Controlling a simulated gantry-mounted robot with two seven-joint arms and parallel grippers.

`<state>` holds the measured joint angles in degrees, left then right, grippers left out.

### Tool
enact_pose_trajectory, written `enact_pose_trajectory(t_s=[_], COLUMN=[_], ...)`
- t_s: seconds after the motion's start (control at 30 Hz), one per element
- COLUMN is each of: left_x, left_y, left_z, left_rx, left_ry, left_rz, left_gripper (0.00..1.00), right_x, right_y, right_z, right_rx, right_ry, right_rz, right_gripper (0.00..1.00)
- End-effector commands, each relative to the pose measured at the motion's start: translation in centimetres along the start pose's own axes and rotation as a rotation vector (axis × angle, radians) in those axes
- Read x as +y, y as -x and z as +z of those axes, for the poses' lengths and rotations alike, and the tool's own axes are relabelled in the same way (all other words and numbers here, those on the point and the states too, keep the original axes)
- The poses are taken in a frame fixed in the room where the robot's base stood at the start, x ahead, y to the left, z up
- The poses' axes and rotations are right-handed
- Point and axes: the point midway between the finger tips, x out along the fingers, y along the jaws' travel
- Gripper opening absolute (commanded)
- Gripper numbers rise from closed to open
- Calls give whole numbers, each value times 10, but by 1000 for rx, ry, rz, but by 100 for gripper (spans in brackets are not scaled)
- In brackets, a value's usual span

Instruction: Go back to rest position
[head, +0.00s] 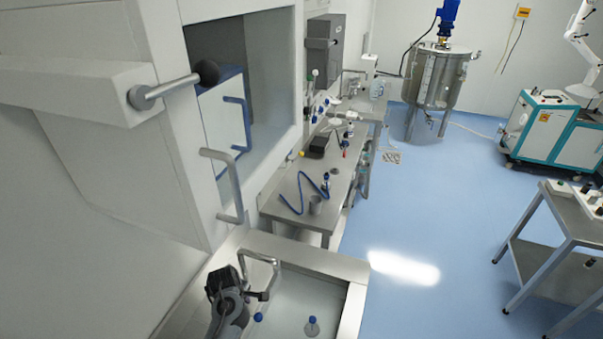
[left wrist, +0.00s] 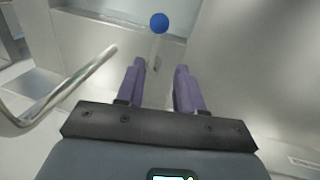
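My left gripper (left wrist: 160,66) shows in the left wrist view with its two purple fingers apart and nothing between them. A blue round cap (left wrist: 158,22) on a pale, see-through body lies beyond the fingertips, apart from them. In the head view, a dark arm end (head: 224,284) of mine is at the bottom, over the left side of the sink; its fingers cannot be made out there. A blue cap (head: 258,317) is just right of it. A clear bottle with a blue cap (head: 312,328) stands farther right in the sink. My right gripper is not in view.
A curved metal faucet (head: 262,257) rises close to the arm and shows at left in the left wrist view (left wrist: 60,92). A cabinet with a metal handle (head: 228,185) stands above left. A bench (head: 275,207) with labware lies beyond the sink (head: 350,310).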

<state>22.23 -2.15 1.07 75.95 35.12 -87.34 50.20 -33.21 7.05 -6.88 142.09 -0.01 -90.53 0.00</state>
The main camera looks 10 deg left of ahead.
Motion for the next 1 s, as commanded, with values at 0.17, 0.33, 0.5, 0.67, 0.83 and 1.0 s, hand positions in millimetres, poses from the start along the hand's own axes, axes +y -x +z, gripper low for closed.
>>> enact_pose_trajectory(t_s=[0.17, 0.33, 0.5, 0.67, 0.83, 1.0], left_x=[-54, -156, -243, -293, -298, -268], left_y=[-35, -68, -52, 4, 79, 147], left_z=[-1, -6, 1, 24, 55, 76], left_rx=[1, 20, 25, -1, -3, 78], left_ry=[1, -29, -219, -589, -1029, -1404], left_rz=[-96, -216, -244, -197, -74, 79], left_gripper=[37, 37, 37, 37, 37, 37], right_x=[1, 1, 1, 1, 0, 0], right_y=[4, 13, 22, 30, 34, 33], right_z=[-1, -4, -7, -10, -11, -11], right_rx=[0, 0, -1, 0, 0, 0], right_ry=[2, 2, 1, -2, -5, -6], right_rz=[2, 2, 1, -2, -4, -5], right_gripper=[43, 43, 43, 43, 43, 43])
